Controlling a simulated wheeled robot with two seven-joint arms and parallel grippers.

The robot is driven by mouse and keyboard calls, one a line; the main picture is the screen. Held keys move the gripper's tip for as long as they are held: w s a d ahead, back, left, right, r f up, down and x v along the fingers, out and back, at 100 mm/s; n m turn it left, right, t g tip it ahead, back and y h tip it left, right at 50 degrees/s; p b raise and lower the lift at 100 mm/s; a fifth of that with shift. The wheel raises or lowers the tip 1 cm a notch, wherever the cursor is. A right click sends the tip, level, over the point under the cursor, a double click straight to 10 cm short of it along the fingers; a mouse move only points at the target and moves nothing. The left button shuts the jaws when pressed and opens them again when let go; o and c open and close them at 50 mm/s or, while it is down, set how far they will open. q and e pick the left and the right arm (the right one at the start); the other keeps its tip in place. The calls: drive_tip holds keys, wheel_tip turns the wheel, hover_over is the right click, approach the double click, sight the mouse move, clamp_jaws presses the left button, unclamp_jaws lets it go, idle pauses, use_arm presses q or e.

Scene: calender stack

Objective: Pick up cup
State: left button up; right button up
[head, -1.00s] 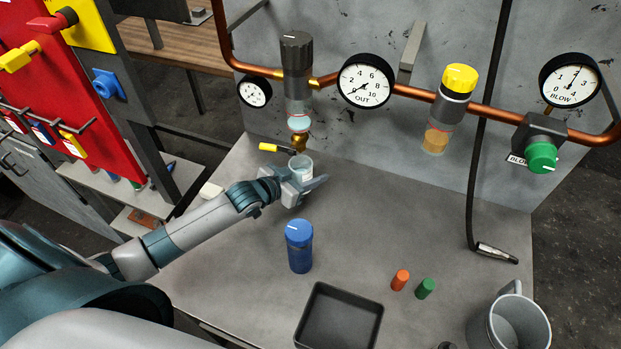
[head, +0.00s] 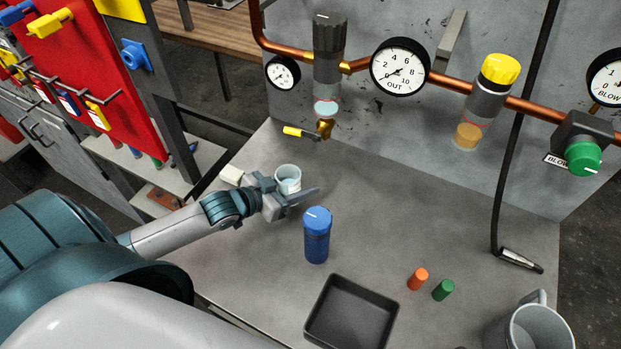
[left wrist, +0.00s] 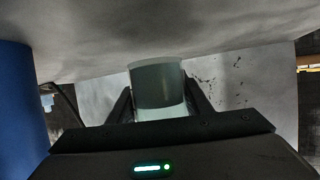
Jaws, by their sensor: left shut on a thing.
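The small pale translucent cup (head: 288,176) is in the head view, left of centre over the grey table. It also shows in the left wrist view (left wrist: 157,84), between the two fingers. My left gripper (head: 290,190) is shut on the cup; in the left wrist view its fingers (left wrist: 160,108) lie on either side of it. The cup looks upright in the head view. Whether its base touches the table cannot be told. My right gripper is not in view.
A blue-capped bottle (head: 317,236) stands just right of my left gripper. A black tray (head: 350,318), orange cylinder (head: 418,279), green cylinder (head: 443,290) and grey mug (head: 530,330) are nearer. A brass drain valve (head: 324,128) with yellow handle hangs behind the cup. The table's middle right is clear.

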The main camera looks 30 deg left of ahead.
use_arm(q)
drive_tip(key=shift+s+a+b, duration=0.2)
drive_tip(key=shift+s+a, duration=0.15)
drive_tip(key=shift+s, duration=0.65)
drive_tip(key=shift+s+a+b, duration=0.2)
drive_tip(key=shift+s+a, duration=0.2)
drive_tip(key=shift+s, duration=0.6)
drive_tip(key=shift+s+a+b, duration=0.2)
drive_tip(key=shift+s+a, duration=0.15)
drive_tip(key=shift+s, duration=0.65)
drive_tip(key=shift+s, duration=0.15)
drive_tip(key=shift+s, duration=0.1)
